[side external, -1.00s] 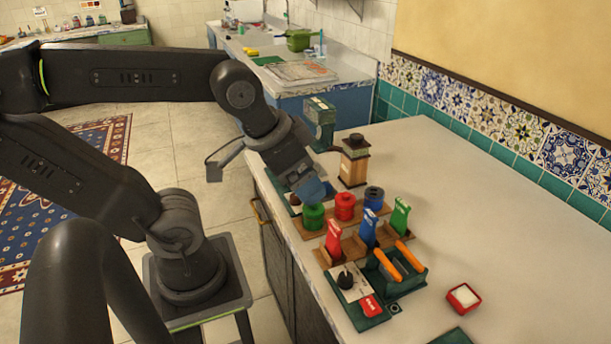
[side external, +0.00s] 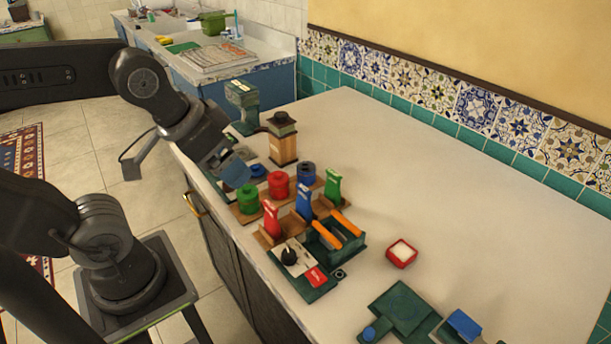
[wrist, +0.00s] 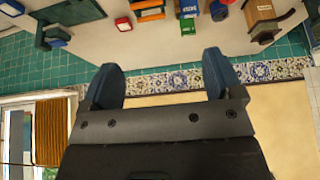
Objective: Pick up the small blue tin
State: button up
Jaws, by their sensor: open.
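The small blue tin (side external: 306,173) is round and stands at the back right end of a wooden rack, beside a red tin (side external: 278,184) and a green tin (side external: 247,198). At the top edge of the wrist view, a blue round thing (wrist: 218,10) looks like the same tin, partly cut off. My gripper (side external: 236,173) hangs to the left of the blue tin, near and above the green tin, and does not touch the blue tin. In the wrist view its two blue fingers (wrist: 161,80) are wide apart with nothing between them.
Red, blue and green packets stand in a wooden holder (side external: 266,241) in front of the tins. A green tray with orange-handled tools (side external: 322,244) is nearer. A wooden grinder (side external: 283,146) stands behind the blue tin. The counter to the right (side external: 420,190) is mostly clear.

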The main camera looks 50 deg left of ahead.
jog(key=n+g+y, duration=0.1)
jog(key=n+g, duration=0.4)
jog(key=n, duration=1.1)
send_over(306, 173)
jog(key=w+a, duration=0.1)
jog(key=w, duration=0.1)
notch_tip(306, 173, down, 15)
jog(key=f, duration=0.5)
jog(key=a+f, duration=0.1)
jog(key=f, duration=0.2)
jog(key=shift+s+a+f, duration=0.1)
jog(key=shift+a+f, duration=0.05)
jog(key=shift+f, duration=2.8)
jog(key=c, duration=1)
